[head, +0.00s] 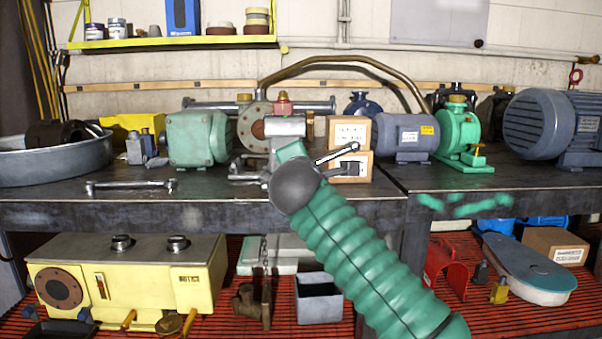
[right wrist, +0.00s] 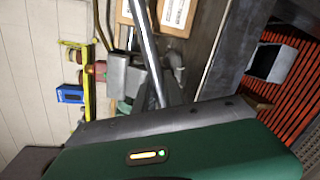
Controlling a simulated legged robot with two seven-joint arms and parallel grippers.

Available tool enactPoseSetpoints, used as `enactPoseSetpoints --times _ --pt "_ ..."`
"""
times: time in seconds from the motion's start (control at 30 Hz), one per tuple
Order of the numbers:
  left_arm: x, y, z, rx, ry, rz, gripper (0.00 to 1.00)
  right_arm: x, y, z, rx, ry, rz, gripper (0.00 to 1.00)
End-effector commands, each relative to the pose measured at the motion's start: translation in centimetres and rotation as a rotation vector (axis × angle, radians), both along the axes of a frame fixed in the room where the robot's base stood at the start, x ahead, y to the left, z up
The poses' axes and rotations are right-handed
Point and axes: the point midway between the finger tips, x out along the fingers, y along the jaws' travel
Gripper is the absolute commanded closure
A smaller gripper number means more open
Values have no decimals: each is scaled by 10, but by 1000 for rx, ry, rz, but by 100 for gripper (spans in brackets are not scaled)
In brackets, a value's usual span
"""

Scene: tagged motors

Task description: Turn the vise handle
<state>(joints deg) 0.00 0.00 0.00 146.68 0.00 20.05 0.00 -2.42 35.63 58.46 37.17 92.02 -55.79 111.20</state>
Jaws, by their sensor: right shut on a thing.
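The grey bench vise (head: 285,127) stands near the front edge of the workbench, partly hidden by my right arm. It also shows in the right wrist view (right wrist: 124,75). Its handle (head: 338,153) is a shiny metal bar, tilted up to the right in the head view. In the right wrist view the handle (right wrist: 147,50) runs down to the green casing of my right gripper (right wrist: 165,110). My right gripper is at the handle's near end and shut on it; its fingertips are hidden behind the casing. My left gripper is not in view.
Two cardboard boxes (head: 349,133) stand just right of the vise, close behind the handle. A green motor (head: 198,138) is to the left, a grey-blue motor (head: 403,138) to the right. A wrench (head: 130,185) lies on the bench (head: 220,190) at front left.

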Motion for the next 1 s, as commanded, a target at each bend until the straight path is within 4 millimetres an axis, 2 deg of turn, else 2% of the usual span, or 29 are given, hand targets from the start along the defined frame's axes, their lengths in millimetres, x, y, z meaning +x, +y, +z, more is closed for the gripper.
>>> enactPoseSetpoints --times 0.03,0.57,0.6,0.73,1.0 --pt "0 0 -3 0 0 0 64 1 1 -9 7 17 -2 100" --pt "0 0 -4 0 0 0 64 1 1 -10 27 18 -2 100" --pt "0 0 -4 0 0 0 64 1 1 -10 27 18 -2 81" --pt "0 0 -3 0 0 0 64 1 0 -8 26 14 -2 65" --pt "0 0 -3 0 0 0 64 0 0 -5 28 8 -3 65"
